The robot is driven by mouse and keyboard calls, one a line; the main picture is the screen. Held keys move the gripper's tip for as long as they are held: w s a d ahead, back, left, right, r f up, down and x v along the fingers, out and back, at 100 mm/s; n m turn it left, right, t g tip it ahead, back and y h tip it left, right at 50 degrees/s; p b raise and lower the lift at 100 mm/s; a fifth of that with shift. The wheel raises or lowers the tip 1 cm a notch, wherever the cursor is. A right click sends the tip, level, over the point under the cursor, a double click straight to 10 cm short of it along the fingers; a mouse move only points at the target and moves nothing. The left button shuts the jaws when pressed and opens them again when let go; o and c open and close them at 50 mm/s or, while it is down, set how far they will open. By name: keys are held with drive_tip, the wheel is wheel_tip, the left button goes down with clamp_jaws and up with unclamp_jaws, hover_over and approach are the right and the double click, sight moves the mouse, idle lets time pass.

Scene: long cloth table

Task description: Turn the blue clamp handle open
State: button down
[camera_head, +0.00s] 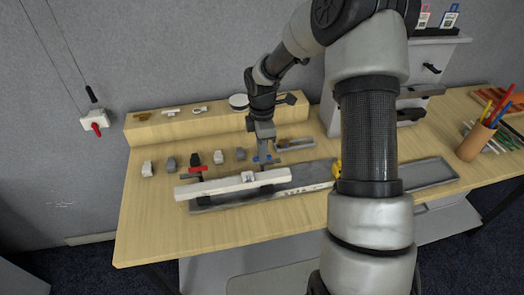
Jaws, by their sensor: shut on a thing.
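The blue clamp handle (263,159) is small in the head view, at the back edge of a long white bar (234,184) on the table. My gripper (265,155) reaches down from above with its fingers at the blue handle. It is shut on the handle, and the fingers partly cover it. A red clamp handle (198,169) sits further left on the same bar, apart from my gripper. The handle's exact angle is too small to tell.
Several small blocks (170,163) stand behind the bar at left. A raised wooden ledge (170,128) runs behind them. A brown pencil cup (474,143) stands at right. The front left tabletop is clear.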

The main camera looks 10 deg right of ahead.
idle(0.5)
drive_tip(key=c, duration=1.8)
unclamp_jaws()
drive_tip(key=shift+c, duration=0.2)
wheel_tip(320, 180, up, 18)
drive_tip(key=shift+f, duration=0.25)
